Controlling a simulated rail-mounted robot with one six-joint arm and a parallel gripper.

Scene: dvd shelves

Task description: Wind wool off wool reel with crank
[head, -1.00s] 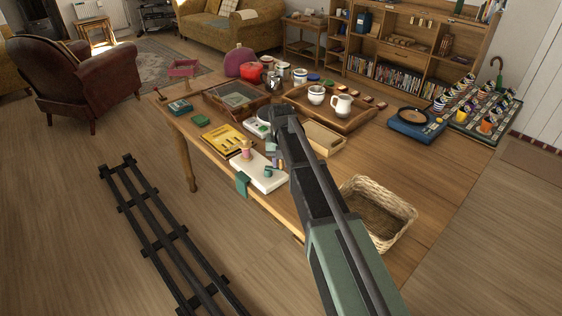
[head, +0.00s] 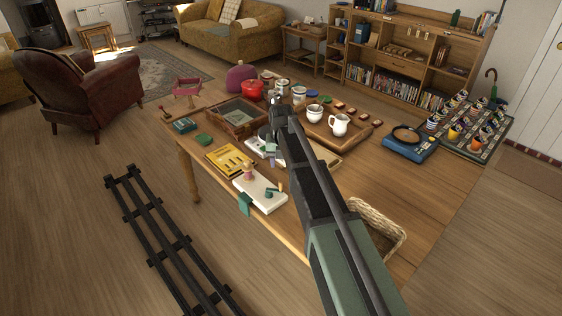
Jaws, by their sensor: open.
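A pink frame (head: 187,88), which looks like the reel, stands at the far left corner of the wooden table (head: 385,185). A small reddish handle-like part (head: 165,113) shows beside it. Wool and crank details are too small to make out. A white board (head: 259,192) on the near left edge carries a pink piece (head: 248,171) and a green piece (head: 271,192); I cannot tell what they are. My gripper (head: 271,143) is open above the middle left of the table, right of the pink frame and apart from it. My arm hides its fingertips and part of the table.
A wicker basket (head: 392,240) stands at the near edge, partly behind my arm. The right front tabletop is clear.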

